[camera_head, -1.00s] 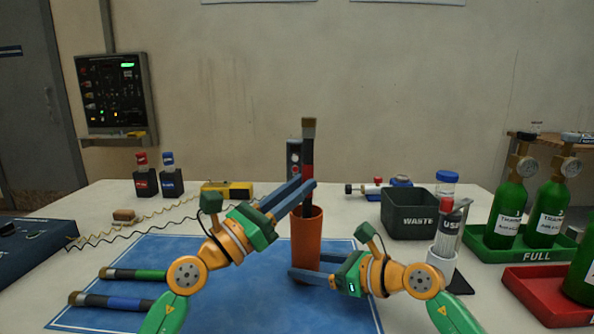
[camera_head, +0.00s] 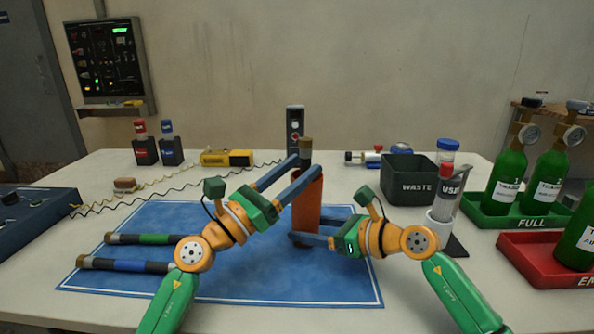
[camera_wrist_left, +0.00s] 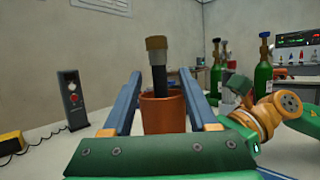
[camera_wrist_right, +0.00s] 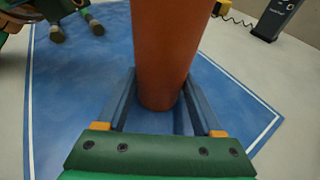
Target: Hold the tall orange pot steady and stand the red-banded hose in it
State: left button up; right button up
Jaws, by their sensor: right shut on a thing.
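The tall orange pot (camera_head: 306,207) stands upright on the blue mat. My right gripper (camera_head: 308,231) is shut on its lower part; the right wrist view shows the pot (camera_wrist_right: 165,50) between the fingers. The hose (camera_head: 306,148) stands in the pot, with its brass end and a dark stretch above the rim in the left wrist view (camera_wrist_left: 157,65). Its red band is hidden. My left gripper (camera_head: 306,167) is open around the hose near the pot's top, its fingers (camera_wrist_left: 163,88) wide apart and clear of the hose.
Green-banded (camera_head: 145,239) and blue-banded (camera_head: 128,265) hoses lie on the mat (camera_head: 230,285) at left. A dark upright device (camera_head: 294,125) stands behind the pot.

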pick_arm(q)
jog(key=v, duration=1.2)
dwell(0.3)
